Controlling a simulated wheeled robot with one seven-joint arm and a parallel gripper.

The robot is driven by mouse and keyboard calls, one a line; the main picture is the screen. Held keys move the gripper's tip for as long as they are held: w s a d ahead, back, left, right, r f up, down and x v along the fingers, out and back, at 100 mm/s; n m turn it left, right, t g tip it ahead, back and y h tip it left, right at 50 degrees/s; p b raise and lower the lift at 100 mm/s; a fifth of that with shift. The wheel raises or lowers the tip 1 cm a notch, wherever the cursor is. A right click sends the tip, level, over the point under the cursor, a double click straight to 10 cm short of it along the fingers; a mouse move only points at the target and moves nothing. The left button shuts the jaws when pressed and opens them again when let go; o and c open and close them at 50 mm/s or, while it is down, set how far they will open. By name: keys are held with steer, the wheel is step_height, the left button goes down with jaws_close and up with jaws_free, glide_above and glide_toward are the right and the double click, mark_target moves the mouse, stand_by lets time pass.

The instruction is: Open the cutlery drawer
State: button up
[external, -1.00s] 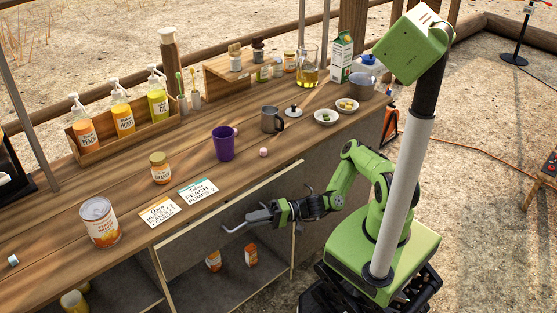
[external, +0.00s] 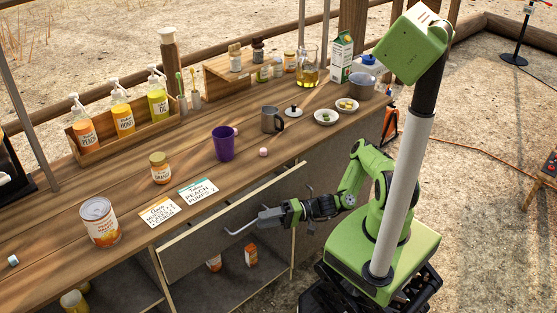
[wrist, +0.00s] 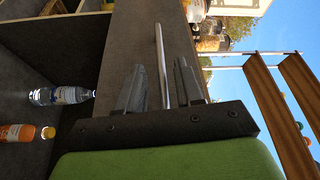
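The cutlery drawer's dark front (external: 192,249) sits under the wooden counter, with a light top edge. It stands a little out from the cabinet, and a narrow dark gap shows behind it. What lies inside cannot be made out. A thin metal bar handle (external: 240,228) runs along the front. My gripper (external: 262,217) is at the handle. The drawer front (wrist: 125,48) fills the area left of the bar.
The wrist view shows a water bottle (wrist: 60,95) and an orange bottle (wrist: 20,132) there. On the counter stand a purple cup (external: 223,143), a jar (external: 160,168), a can (external: 99,222) and cards (external: 198,191).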

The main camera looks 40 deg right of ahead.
steer(key=v, duration=0.4)
steer(key=shift+s+d, duration=0.1)
steer(key=shift+d, duration=0.1)
steer(key=s+d+f+n+y+p, duration=0.1)
steer(key=d+f+n+y+p, duration=0.15)
steer(key=d+n+p, duration=0.4)
steer(key=shift+m+h, duration=0.35)
steer(key=shift+m, duration=0.4)
steer(key=b+x, duration=0.4)
steer(key=x, duration=1)
steer(key=shift+s+r, duration=0.1)
steer(key=shift+d, duration=0.1)
steer(key=shift+c, duration=0.3)
jaws_close()
